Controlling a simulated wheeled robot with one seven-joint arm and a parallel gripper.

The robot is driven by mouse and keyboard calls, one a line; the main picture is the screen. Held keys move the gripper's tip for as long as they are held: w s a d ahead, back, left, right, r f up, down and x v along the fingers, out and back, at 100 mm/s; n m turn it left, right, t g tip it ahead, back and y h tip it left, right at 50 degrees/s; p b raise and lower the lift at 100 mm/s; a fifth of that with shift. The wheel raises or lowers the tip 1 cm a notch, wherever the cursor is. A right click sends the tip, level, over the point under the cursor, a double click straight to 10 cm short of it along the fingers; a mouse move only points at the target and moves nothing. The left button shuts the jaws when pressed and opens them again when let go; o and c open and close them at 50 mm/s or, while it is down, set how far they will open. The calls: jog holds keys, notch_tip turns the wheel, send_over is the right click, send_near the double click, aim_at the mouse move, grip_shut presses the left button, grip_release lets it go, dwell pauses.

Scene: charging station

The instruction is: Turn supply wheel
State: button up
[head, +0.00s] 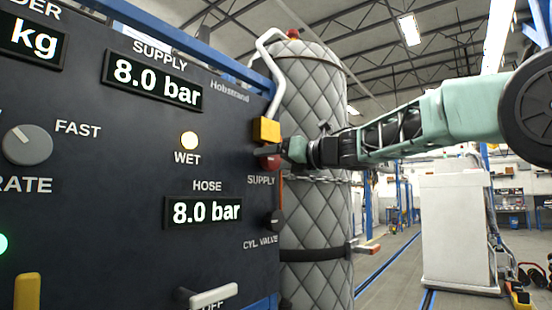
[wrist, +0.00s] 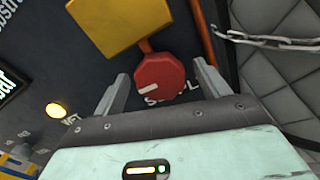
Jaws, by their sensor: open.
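The supply wheel is a red, many-sided knob (wrist: 161,82) with a white mark on its face, just above the SUPPLY label. In the head view the red knob (head: 270,162) shows at the panel's right edge, below a yellow block (head: 267,130). My gripper (head: 286,151) comes in from the right at the panel. In the wrist view my gripper (wrist: 162,90) is open, with one finger on each side of the red knob. There are visible gaps between the fingers and the knob; exact depth is hard to tell.
The dark panel (head: 110,150) shows SUPPLY 8.0 bar and HOSE 8.0 bar, with the WET lamp (head: 189,141) lit. A quilted grey cylinder (head: 318,220) with a chain (wrist: 265,42) stands close on the right. A yellow block (wrist: 118,25) sits near the knob.

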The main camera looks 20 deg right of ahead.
jog(key=shift+c, duration=0.3)
jog(key=c, duration=0.9)
jog(key=m+p, duration=0.2)
jog(key=m, duration=0.2)
jog(key=shift+r+m+p, duration=0.15)
jog(key=shift+m+p, duration=0.15)
jog(key=m+p, duration=0.2)
jog(key=m, duration=0.2)
jog(key=shift+p, duration=0.35)
jog(key=m+p, duration=0.3)
jog(key=m, duration=0.2)
jog(key=shift+d+m, duration=0.1)
jog(key=shift+m, duration=0.3)
jog(key=shift+f+m+p, duration=0.2)
jog(key=shift+m+p, duration=1.15)
jog(key=shift+m, duration=0.45)
